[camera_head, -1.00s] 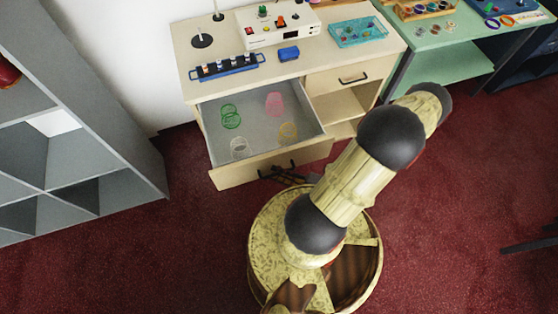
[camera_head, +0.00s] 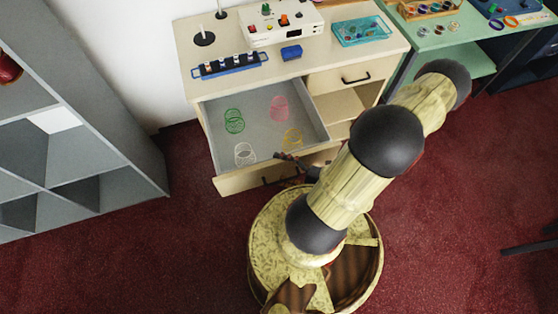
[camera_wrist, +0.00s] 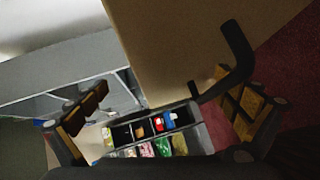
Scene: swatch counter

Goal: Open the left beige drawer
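The left beige drawer (camera_head: 228,184) of the beige counter is pulled well out in the head view. My gripper (camera_head: 290,158) is at the drawer's front edge, right of the handle. In the wrist view, my gripper (camera_wrist: 163,88) has its fingers wide apart with nothing held. The dark handle (camera_wrist: 236,52) shows near the right finger on the beige drawer front (camera_wrist: 185,40); I cannot tell whether they touch.
A closed beige drawer (camera_head: 340,77) and open shelf are to the right. Grey shelving (camera_head: 85,110) stands at the left. The counter carries a white device (camera_head: 283,26) and a blue rack (camera_head: 230,68).

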